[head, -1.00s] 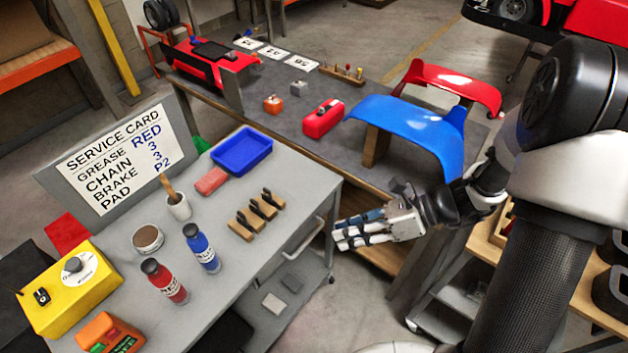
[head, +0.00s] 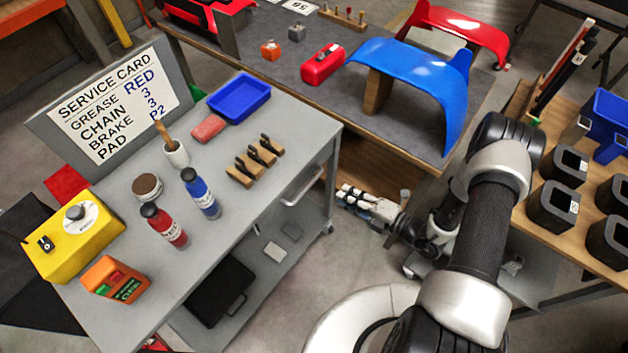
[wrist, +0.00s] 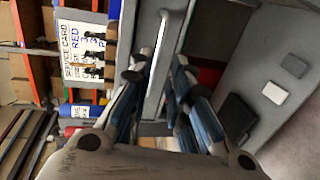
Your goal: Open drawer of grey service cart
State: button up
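The grey service cart (head: 255,215) stands at the left in the head view. Its drawer front, with a pale bar handle (head: 303,185), is on the right side under the top; the drawer looks shut. My gripper (head: 345,196) is just right of the handle, lower than the cart top, with its fingers pointing toward the cart. In the wrist view, my gripper (wrist: 158,92) is open, its fingers apart with nothing held. The upright-looking handle (wrist: 156,62) appears between and beyond the fingers. Contact with it does not show.
On the cart top are bottles, a blue tray (head: 240,97), a yellow box (head: 75,235) and a sign (head: 110,105). A lower shelf holds a black case (head: 218,292). A workbench (head: 300,72) stands behind. A wooden table with black holders (head: 552,208) is at right.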

aim_at(314, 179)
jog(key=b+x, duration=0.2)
jog(key=x, duration=1)
jog(key=shift+w+a, duration=0.25)
jog(key=shift+a, duration=0.1)
jog(key=shift+c, duration=0.4)
grip_shut()
